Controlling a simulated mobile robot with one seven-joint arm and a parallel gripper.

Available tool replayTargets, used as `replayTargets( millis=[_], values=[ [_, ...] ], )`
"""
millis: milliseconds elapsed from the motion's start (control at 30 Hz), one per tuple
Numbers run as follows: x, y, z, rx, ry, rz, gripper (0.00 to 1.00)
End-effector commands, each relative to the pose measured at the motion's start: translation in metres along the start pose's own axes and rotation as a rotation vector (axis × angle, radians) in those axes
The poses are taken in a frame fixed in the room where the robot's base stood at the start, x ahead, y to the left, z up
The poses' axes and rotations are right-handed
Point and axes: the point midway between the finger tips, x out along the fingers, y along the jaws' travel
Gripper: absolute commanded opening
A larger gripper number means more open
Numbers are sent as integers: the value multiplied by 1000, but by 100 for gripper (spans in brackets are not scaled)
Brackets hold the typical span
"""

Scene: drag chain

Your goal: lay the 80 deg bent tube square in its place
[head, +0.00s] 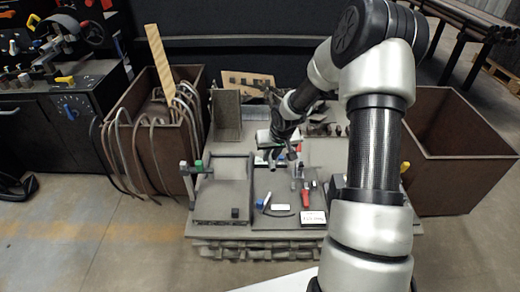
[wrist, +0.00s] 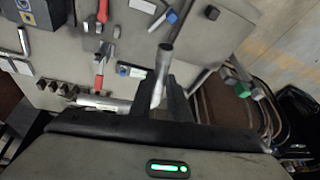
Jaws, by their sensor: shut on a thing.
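My gripper (head: 278,160) is over the back part of the grey work table (head: 222,207) in the head view. In the wrist view my gripper (wrist: 172,95) is shut on a grey metal tube (wrist: 163,65), whose open end points up the picture. A silver length (wrist: 95,102) runs left from near the jaws; I cannot tell whether it is the tube's other leg. The tube is too small and covered to make out in the head view. I cannot tell which spot on the table is its place.
A red-handled tool (head: 306,198), a blue-ended piece (head: 262,202) and white labels (head: 280,207) lie on the table's front. A green-topped clamp (head: 197,166) stands at the left edge. Brown bins stand left (head: 150,95) and right (head: 460,165), the left one holding several hoses.

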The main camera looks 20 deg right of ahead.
Motion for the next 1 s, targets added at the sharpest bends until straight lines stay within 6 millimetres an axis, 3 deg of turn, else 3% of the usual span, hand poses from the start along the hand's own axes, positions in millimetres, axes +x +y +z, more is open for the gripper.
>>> replayTargets(
  millis=[33, 200, 400, 633, 1000],
  values=[
    [22, 18, 4, 19, -7, 0, 0],
    [91, 63, 20, 55, -4, 6, 0],
    [147, 90, 52, 60, 0, 5, 0],
    [171, 100, 72, 57, 4, 1, 0],
    [173, 101, 74, 59, 5, 0, 0]
  ],
)
